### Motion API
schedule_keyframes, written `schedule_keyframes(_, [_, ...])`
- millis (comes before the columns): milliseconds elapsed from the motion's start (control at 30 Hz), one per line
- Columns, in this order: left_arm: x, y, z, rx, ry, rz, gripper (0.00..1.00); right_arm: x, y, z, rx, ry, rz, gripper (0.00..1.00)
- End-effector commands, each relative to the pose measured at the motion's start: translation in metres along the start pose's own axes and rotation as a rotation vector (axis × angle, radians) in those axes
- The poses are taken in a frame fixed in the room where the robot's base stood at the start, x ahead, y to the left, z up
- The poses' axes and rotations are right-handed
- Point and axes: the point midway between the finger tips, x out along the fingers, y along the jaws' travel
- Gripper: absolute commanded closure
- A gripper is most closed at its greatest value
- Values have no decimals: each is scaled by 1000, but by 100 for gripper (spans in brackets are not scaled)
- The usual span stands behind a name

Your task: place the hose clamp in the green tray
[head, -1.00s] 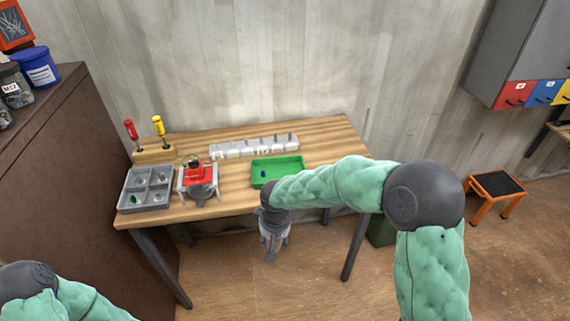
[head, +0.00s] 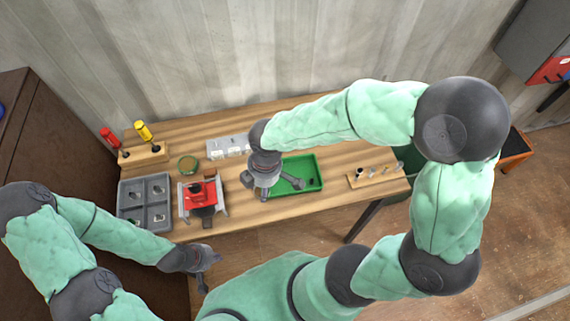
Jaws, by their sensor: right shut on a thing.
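The green tray (head: 315,173) lies on the wooden workbench, right of its middle. A small dark piece (head: 311,182) is in its right part. My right gripper (head: 264,194) points down at the tray's left end, above the bench, and hides that end. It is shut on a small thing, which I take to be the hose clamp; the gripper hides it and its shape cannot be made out. My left gripper (head: 208,272) is low in front of the bench's front edge, its fingers apart and empty.
A grey tray (head: 144,194) with compartments holds small parts at the left. Beside it stands a red vise (head: 201,194). A wooden peg strip (head: 375,176) lies right of the green tray.

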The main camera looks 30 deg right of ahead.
Motion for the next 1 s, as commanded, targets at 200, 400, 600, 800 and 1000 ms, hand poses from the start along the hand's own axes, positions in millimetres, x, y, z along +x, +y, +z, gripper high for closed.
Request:
schedule_keyframes(200, [4,-2,0,0,-1,0,100,16,27,33,10,-1,-1,72])
schedule_keyframes(400, [7,-2,0,0,0,0,100,31,55,66,10,-1,-2,72])
schedule_keyframes(600, [13,-5,0,0,0,0,100,62,73,89,7,-1,-3,72])
schedule_keyframes(800, [15,-5,-1,0,0,0,100,75,83,100,4,-1,0,72])
schedule_keyframes(1000, [17,-6,-1,0,0,0,100,85,88,108,6,-1,-2,72])
